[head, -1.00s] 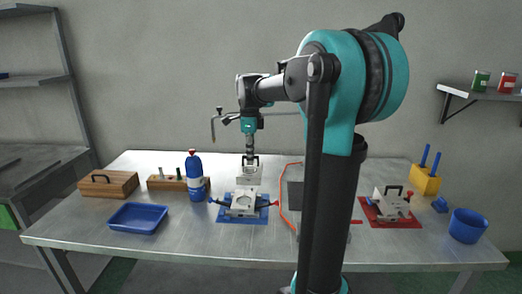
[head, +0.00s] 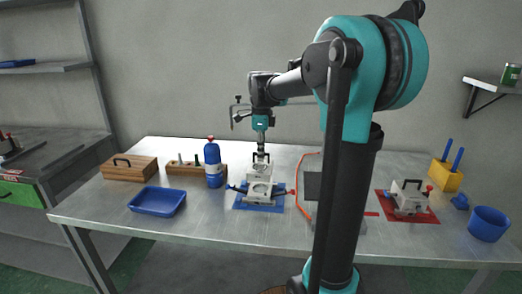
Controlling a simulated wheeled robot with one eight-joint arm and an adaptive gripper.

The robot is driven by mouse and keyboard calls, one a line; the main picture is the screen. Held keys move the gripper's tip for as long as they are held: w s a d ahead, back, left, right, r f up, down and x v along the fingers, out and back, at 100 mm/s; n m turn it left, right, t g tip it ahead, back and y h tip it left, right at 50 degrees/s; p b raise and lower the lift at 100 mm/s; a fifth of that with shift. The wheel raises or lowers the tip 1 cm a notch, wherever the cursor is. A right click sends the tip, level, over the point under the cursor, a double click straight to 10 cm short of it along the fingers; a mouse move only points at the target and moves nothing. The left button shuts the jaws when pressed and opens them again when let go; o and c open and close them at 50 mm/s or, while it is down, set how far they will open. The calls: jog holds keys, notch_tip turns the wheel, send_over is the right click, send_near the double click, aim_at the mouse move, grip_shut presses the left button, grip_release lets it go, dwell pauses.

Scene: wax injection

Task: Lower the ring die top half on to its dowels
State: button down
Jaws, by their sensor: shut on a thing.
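The ring die top half (head: 259,170) is a pale metal block with a dark handle, hanging just above and behind the lower half. My gripper (head: 261,151) is shut on the top half's handle from above. The dowels are too small to make out, and I cannot tell whether the two halves touch.
A blue bottle (head: 213,164) and a wooden rack (head: 196,170) stand left of the die, with a blue tray (head: 157,201) in front. A wooden box (head: 130,168) is farther left. Another die (head: 408,196) sits on a red mat (head: 405,213) at right, near a blue bowl (head: 488,224).

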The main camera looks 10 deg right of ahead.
aim_at(261, 163)
jog(key=shift+f, duration=1.8)
jog(key=shift+f, duration=1.15)
jog(key=c, duration=1.6)
grip_release()
notch_tip(261, 163, up, 12)
jog(key=shift+f, duration=0.1)
